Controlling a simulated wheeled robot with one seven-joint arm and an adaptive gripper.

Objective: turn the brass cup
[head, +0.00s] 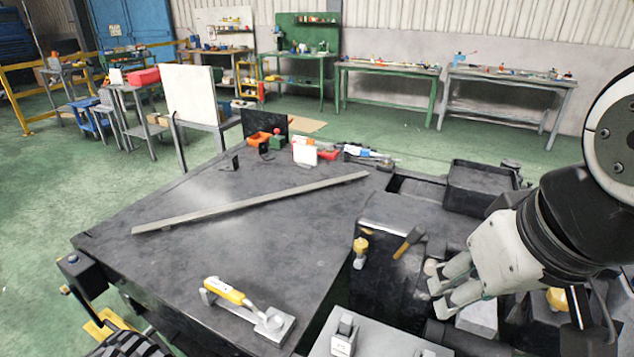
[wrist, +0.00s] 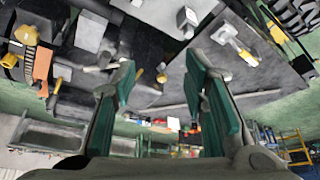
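A small yellow, brass-like piece (head: 361,246) stands upright at the edge of the dark bench's block, left of my gripper. It appears to show between my fingers in the wrist view (wrist: 162,76). A second yellow rounded piece (head: 557,300) sits low at the right, partly hidden by my arm; a similar one shows at upper left in the wrist view (wrist: 27,35). I cannot tell for sure which is the brass cup. My gripper (head: 437,297) is above the machine parts, apart from both pieces. In the wrist view its green-padded fingers (wrist: 161,80) are spread and empty.
A long flat bar (head: 250,203) lies across the dark bench (head: 160,262). A yellow-handled clamp (head: 240,298) is near the front edge. A wooden-handled tool (head: 408,242) stands beside the yellow piece. A dark tray (head: 481,188) is behind. The bench's left middle is clear.

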